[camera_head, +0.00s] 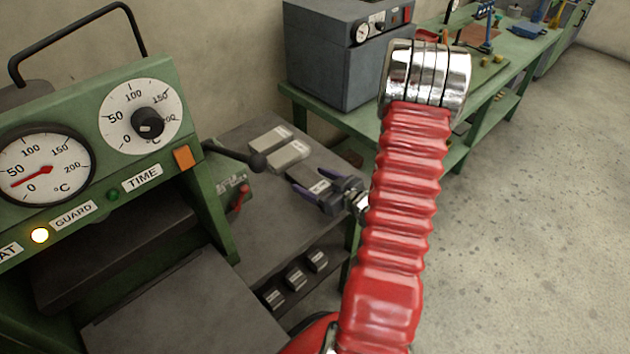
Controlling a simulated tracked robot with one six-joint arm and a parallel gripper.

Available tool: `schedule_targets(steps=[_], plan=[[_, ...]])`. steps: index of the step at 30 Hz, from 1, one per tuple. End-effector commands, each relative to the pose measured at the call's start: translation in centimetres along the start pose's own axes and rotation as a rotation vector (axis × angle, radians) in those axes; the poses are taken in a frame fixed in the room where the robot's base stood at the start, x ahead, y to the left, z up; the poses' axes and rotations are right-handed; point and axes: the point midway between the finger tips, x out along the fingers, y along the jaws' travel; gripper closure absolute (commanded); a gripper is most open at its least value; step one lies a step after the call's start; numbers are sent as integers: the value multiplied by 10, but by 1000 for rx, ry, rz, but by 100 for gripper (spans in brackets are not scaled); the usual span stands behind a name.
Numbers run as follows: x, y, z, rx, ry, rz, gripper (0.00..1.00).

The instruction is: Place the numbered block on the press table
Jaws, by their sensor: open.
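My gripper (312,178) is at the grey side table with its two purple-tipped fingers apart. A dark block with a white label (318,187) lies between or just below the fingers; I cannot tell whether they touch it, and its number is too small to read. Two paler blocks, one farther back (268,139) and one nearer (288,154), lie behind it on the same table. The green press (215,190) stands at the left, with a flat, bare grey press table (185,310) at its front.
A black-knobbed lever (257,161) and a red handle (240,198) stick out between the press and the blocks. Several small labelled blocks (296,278) sit on the lower shelf. A grey oven-like box (340,60) stands on a green bench behind. Open floor lies at right.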

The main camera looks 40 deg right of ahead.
Motion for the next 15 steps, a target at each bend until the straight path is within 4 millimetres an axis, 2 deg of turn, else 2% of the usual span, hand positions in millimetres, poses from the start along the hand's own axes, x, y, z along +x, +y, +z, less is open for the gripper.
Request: schedule_targets(steps=[9, 15], plan=[[-1, 0, -2, 0, 0, 0, 28], [-20, 1, -2, 1, 0, 3, 28]])
